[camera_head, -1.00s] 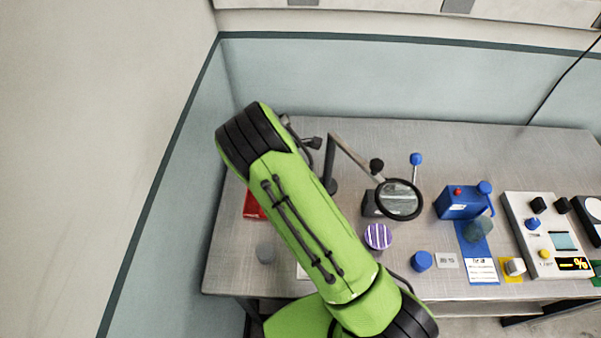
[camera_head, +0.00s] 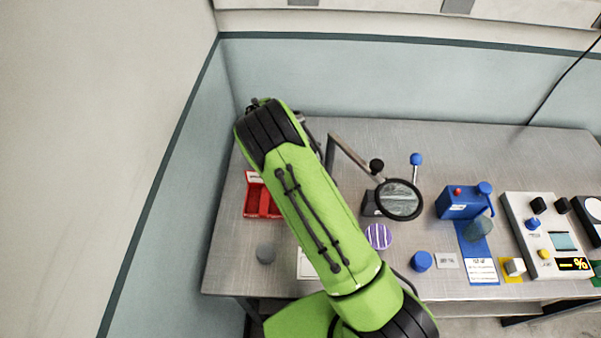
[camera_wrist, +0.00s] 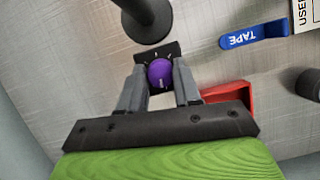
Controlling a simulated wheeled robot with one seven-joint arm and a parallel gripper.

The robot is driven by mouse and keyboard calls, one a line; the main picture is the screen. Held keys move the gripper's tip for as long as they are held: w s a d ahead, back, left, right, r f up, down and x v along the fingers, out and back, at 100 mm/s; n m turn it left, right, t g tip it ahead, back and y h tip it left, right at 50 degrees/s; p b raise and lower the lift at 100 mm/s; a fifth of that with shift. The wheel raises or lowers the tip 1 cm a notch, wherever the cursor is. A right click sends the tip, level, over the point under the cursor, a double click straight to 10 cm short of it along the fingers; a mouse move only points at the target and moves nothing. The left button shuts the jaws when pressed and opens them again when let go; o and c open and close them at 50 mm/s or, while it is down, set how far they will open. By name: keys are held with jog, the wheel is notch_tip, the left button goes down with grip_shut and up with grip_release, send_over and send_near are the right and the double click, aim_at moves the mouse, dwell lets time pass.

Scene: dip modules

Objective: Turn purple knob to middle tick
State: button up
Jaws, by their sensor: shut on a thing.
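The purple knob (camera_wrist: 160,73) shows in the wrist view on a small black base (camera_wrist: 172,50) with pale tick marks along its far side. A pale pointer line shows on the knob's face; which tick it lines up with is too small to tell. My gripper (camera_wrist: 160,80) has one grey finger on each side of the knob and is shut on it. In the head view my green arm hides the knob and the gripper.
A dark round post (camera_wrist: 148,18) stands just beyond the knob's base. A red tray (camera_head: 257,203) lies beside it. A blue tape piece (camera_wrist: 254,36) is farther right. A magnifier (camera_head: 400,200) stands right of my arm, with a purple striped round thing (camera_head: 378,236) below.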

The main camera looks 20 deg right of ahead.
jog(key=m+g+y, duration=0.1)
jog(key=m, duration=0.3)
jog(key=shift+w+d+m+b, duration=0.1)
jog(key=shift+w+m+b, duration=0.05)
jog(key=shift+m+b, duration=0.25)
jog(key=m+g+y, duration=0.1)
jog(key=m, duration=0.2)
jog(key=shift+d+m, duration=0.1)
jog(key=shift+m, duration=0.2)
jog(key=m+y+b, duration=0.1)
jog(key=m+y, duration=0.1)
jog(key=m, duration=0.2)
jog(key=shift+d, duration=0.1)
jog(key=shift+d+m+y+b, duration=0.1)
jog(key=shift+m+y+b, duration=0.5)
jog(key=shift+m, duration=1.9)
jog(key=o, duration=1)
jog(key=shift+o, duration=0.2)
